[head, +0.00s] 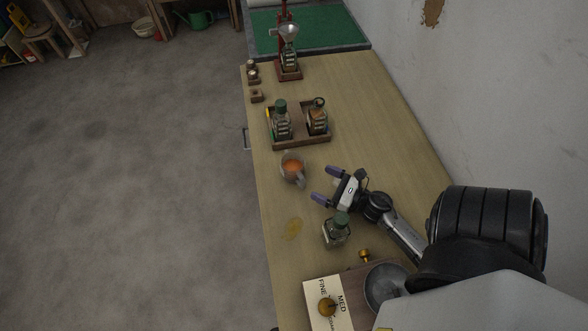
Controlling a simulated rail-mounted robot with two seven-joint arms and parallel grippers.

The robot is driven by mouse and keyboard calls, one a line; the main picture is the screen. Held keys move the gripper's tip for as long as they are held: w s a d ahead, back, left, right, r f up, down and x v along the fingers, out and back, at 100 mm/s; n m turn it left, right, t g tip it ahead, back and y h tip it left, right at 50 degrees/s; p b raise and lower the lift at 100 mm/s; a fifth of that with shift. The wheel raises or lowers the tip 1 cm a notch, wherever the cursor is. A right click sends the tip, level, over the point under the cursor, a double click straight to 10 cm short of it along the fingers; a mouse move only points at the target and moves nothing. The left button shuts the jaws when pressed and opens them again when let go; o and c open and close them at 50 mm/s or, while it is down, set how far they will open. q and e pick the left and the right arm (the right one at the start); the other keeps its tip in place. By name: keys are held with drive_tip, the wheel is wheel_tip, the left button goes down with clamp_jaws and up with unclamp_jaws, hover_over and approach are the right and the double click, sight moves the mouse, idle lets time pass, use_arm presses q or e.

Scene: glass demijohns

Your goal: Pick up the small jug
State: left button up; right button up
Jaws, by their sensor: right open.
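The small jug (291,170) is a greyish cup-like vessel with orange contents, standing upright on the wooden table. A pale handle or spout shows on its lower right side. My right gripper (327,186) is open, with two purple-tipped fingers apart and pointing left at the jug. The fingertips are just to the right of the jug, and nothing is between them. I cannot tell how high above the table they are. My left gripper is not in view.
A green-capped glass bottle (336,232) stands just below my right gripper. A wooden crate (301,143) with two bottles is behind the jug. A metal bowl (384,286) and card (321,290) are in front.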

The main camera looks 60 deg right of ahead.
sight(295, 173)
drive_tip(key=shift+w+a+r+p, duration=0.1)
drive_tip(key=shift+w+a+p, duration=0.1)
drive_tip(key=shift+w, duration=1)
drive_tip(key=shift+w+a+p, duration=0.1)
drive_tip(key=shift+w+a, duration=0.05)
drive_tip(key=shift+w, duration=1.65)
drive_tip(key=shift+c, duration=0.4)
clamp_jaws()
